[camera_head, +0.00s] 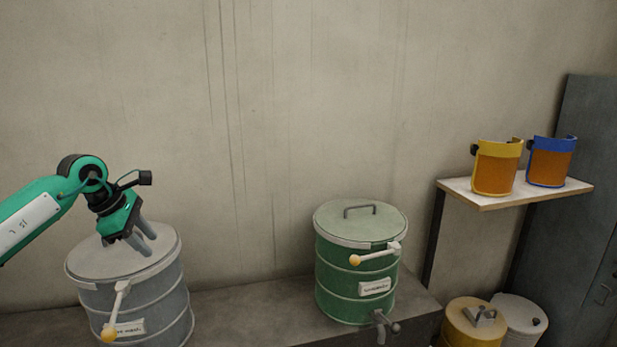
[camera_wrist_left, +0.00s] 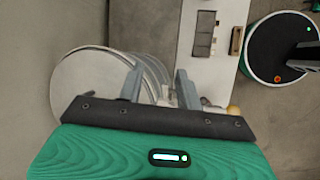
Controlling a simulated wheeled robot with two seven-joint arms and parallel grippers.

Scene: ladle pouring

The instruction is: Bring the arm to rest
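My left gripper (camera_head: 143,243) is in front of and above the lid of a grey drum (camera_head: 140,301) at the left of the head view. Its two fingers point down and stand apart, with nothing visible held between them. In the left wrist view the fingers of the left gripper (camera_wrist_left: 160,85) are spread, and the grey drum (camera_wrist_left: 85,88) shows beyond them to the left. I cannot tell the exact height of the fingertips over the lid. My right gripper is not in view.
A green lidded drum (camera_head: 345,285) with a tap stands on the ledge (camera_head: 255,312). A shelf (camera_head: 520,198) at right holds a yellow-rimmed face shield (camera_head: 496,170) and a blue-rimmed one (camera_head: 549,165). A yellow can (camera_head: 470,331) and a white can (camera_head: 520,322) stand below. Open wall lies between the drums.

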